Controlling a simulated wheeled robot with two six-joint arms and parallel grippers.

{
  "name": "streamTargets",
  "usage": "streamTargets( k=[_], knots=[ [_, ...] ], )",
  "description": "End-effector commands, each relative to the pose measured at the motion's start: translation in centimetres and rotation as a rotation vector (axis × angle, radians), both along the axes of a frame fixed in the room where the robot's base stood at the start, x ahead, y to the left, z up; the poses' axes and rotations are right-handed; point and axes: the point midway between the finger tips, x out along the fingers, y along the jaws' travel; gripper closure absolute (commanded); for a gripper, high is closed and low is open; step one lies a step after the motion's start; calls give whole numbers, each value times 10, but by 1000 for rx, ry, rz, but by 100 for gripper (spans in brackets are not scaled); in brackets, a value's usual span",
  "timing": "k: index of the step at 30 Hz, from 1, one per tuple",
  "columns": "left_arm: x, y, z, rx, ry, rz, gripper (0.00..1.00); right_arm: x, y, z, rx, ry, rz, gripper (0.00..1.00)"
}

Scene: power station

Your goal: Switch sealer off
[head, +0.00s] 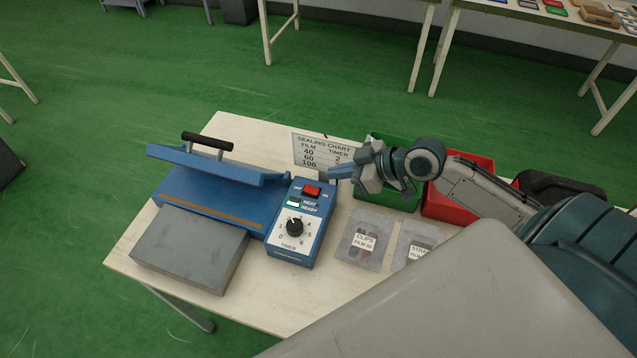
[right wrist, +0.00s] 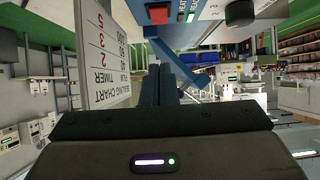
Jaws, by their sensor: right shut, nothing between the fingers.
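The blue sealer (head: 212,190) stands on the table with its lid raised. Its control box (head: 299,222) at the right carries a red OFF/ON rocker switch (head: 312,191), a HEAT READY panel with a green and a pale patch, and a TIMER knob (head: 295,227). The red switch also shows in the right wrist view (right wrist: 159,15), just beyond the fingers. My right gripper (head: 333,173) is shut and empty, pointing left, a little to the right of the switch. Its fingers also show in the right wrist view (right wrist: 158,85). They look apart from the switch. My left gripper is not in view.
A sealing chart sign (head: 318,152) stands behind the control box, close to my right gripper. A green bin (head: 398,199) and a red bin (head: 447,210) stand at the right. Clear bags (head: 364,240) lie in front of them. A grey plate (head: 189,249) is at the sealer's front.

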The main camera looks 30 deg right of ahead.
Motion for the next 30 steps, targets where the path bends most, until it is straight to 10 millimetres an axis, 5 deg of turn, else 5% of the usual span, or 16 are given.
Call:
streamTargets(
  k=[15, 21, 30],
  knots=[
    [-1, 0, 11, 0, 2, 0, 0, 31, 28, -24, 4, 1, -1, 100],
    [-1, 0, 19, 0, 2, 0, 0, 34, 30, -51, 3, 4, -2, 100],
    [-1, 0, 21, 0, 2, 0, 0, 35, 32, -64, -1, 1, 1, 100]
  ],
)
